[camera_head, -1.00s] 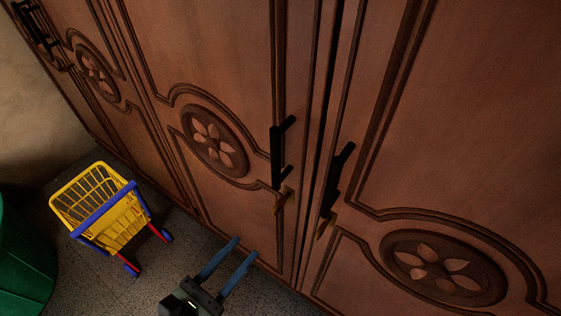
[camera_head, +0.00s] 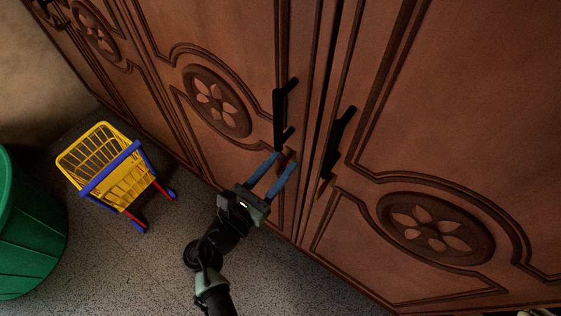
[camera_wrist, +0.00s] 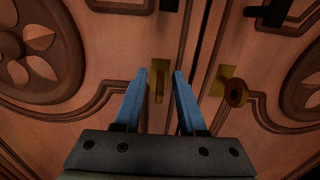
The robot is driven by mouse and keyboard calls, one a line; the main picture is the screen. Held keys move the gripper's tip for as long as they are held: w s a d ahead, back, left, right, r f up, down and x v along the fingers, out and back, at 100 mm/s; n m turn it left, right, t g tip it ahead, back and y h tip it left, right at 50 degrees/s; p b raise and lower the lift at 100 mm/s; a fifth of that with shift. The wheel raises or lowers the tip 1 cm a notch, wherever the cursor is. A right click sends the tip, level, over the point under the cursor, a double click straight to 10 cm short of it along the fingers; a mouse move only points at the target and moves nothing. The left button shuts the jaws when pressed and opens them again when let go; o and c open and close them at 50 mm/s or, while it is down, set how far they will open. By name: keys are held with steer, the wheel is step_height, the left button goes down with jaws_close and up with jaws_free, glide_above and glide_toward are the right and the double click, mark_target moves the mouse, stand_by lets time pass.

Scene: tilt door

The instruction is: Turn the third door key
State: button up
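A brass key (camera_wrist: 159,97) sits in a lock plate low on the edge of the left of the two near wooden doors (camera_head: 240,70). My gripper (camera_head: 282,161) is open, with its blue fingers pointing at this key. In the wrist view, the key shows between the two fingertips, with a gap on each side; I see no contact. A second key with a rounded brown head (camera_wrist: 236,92) is in the right near door (camera_head: 390,150), to the right of my fingers. In the head view, my fingers partly hide the left key.
Black handles stand out just above the locks, on the left door (camera_head: 279,118) and the right door (camera_head: 338,140). A yellow toy shopping cart (camera_head: 100,165) and a green bin (camera_head: 28,235) stand on the floor at the left.

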steer(key=shift+w+d, duration=0.2)
steer(key=shift+w, duration=0.05)
jaws_close()
